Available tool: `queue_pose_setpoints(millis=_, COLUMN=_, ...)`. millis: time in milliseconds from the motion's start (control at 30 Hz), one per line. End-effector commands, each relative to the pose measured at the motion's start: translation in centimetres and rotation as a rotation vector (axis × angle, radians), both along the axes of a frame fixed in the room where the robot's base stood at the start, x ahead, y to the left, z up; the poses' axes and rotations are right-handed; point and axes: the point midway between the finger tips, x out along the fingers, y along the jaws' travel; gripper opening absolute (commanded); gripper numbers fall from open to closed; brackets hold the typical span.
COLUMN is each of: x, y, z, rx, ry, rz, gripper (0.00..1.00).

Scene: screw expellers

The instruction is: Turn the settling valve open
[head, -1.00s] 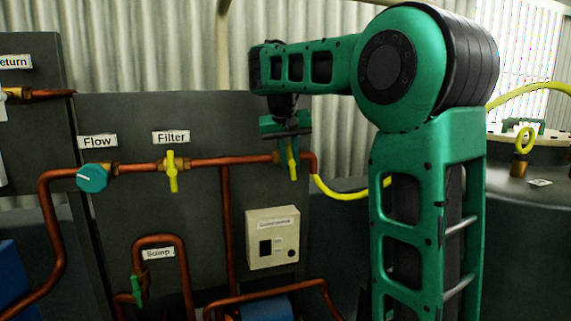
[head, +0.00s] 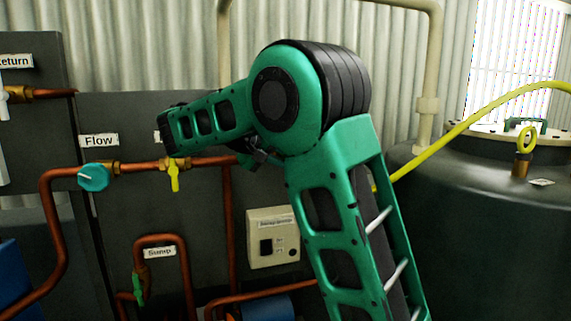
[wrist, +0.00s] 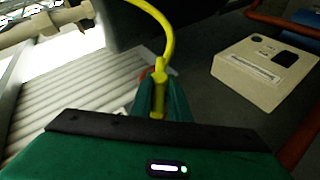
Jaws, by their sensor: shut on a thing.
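In the wrist view my gripper (wrist: 160,97) is shut on a yellow valve handle (wrist: 159,88), with one green finger on each side of it. An orange-brown fitting sits just beyond the handle, and a yellow hose (wrist: 166,32) runs up from there. No label for this valve is readable. In the head view my arm hides this valve, the pipe's right end and most of my gripper.
The head view shows the teal Flow knob (head: 93,177) and the yellow Filter handle (head: 175,178), hanging down, on the copper pipe (head: 140,167). A beige control box (head: 270,238) is below. A dark tank (head: 490,220) stands at right.

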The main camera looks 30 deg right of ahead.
Motion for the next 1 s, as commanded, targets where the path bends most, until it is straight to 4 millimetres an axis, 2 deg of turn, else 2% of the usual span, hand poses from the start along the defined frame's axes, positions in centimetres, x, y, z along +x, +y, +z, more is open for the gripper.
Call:
queue_pose_setpoints(millis=500, x=0.38, y=0.42, z=-0.26, rx=-0.435, ry=0.121, rz=0.011, gripper=0.0)
queue_pose_setpoints(millis=1000, x=0.47, y=0.39, z=-0.37, rx=-0.612, ry=0.168, rz=0.013, gripper=0.0)
